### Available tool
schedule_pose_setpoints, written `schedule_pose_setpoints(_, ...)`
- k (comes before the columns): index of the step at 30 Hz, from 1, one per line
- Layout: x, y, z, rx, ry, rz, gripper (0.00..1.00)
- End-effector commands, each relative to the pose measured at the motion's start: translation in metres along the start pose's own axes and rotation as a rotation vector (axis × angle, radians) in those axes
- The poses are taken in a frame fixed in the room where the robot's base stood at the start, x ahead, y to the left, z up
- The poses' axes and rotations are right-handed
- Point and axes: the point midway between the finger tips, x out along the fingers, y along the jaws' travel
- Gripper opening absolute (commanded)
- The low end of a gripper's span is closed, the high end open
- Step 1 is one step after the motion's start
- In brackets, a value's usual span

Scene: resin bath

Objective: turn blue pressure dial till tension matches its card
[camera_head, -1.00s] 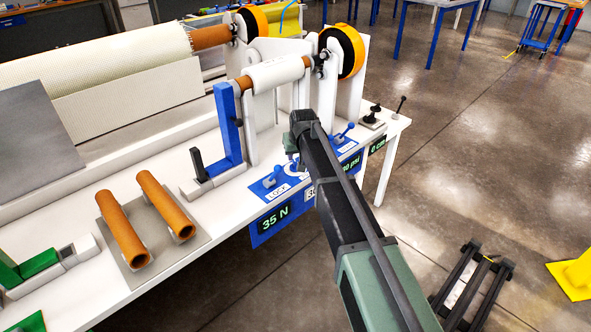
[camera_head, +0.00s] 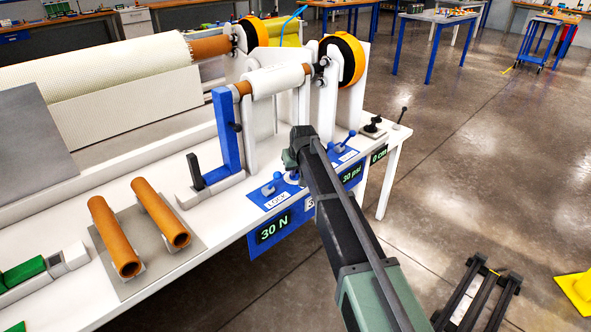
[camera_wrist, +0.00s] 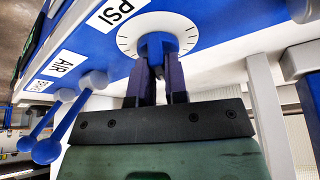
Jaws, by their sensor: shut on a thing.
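The blue pressure dial (camera_wrist: 157,44) sits in a white ring with tick marks under a PSI label (camera_wrist: 118,12) in the wrist view. My gripper (camera_wrist: 160,68) is shut on the dial, one dark finger on each side. In the head view my arm hides the dial and most of the panel around it. The tension display (camera_head: 273,229) reads 30 N. The pressure display (camera_head: 351,176) reads 30 psi. A white card (camera_head: 309,203) beside the tension display is mostly hidden by my arm, and its number cannot be read.
A blue lever marked LOCK (camera_head: 272,184) stands left of my gripper. Another blue lever (camera_head: 345,140) stands to the right; two blue-knobbed levers, one by the AIR label (camera_wrist: 60,63), show in the wrist view. Orange tubes (camera_head: 115,237) lie on a grey plate at left.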

Motion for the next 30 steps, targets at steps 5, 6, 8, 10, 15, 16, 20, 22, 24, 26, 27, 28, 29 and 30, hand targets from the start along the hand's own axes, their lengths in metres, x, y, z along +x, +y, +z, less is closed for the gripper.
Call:
schedule_pose_setpoints(5, 0.000, 0.000, 0.000, -0.098, -0.001, -0.041, 0.00)
schedule_pose_setpoints(6, 0.000, 0.000, 0.000, -0.100, -0.001, -0.041, 0.00)
schedule_pose_setpoints(8, 0.000, 0.000, 0.000, -0.099, -0.001, -0.041, 0.00)
schedule_pose_setpoints(10, 0.000, 0.000, 0.000, -0.099, -0.001, -0.041, 0.00)
schedule_pose_setpoints(15, 0.000, 0.000, 0.000, -0.098, -0.001, -0.040, 0.32)
schedule_pose_setpoints(16, 0.000, 0.000, 0.000, -0.098, -0.001, -0.040, 0.37)
schedule_pose_setpoints(20, 0.000, 0.000, 0.000, -0.097, 0.000, -0.040, 0.39)
schedule_pose_setpoints(22, 0.000, 0.000, 0.000, -0.097, 0.000, -0.040, 0.39)
schedule_pose_setpoints(24, -0.001, 0.000, 0.000, -0.097, 0.000, -0.040, 0.39)
schedule_pose_setpoints(26, -0.004, 0.001, 0.000, -0.097, 0.000, -0.040, 0.39)
schedule_pose_setpoints(27, -0.008, 0.001, -0.001, -0.097, 0.000, -0.040, 0.39)
schedule_pose_setpoints(28, -0.012, 0.001, -0.001, -0.097, 0.000, -0.040, 0.39)
schedule_pose_setpoints(29, -0.017, 0.001, -0.001, -0.097, 0.000, -0.040, 0.39)
schedule_pose_setpoints(30, -0.025, 0.001, -0.002, -0.097, 0.000, -0.040, 0.39)
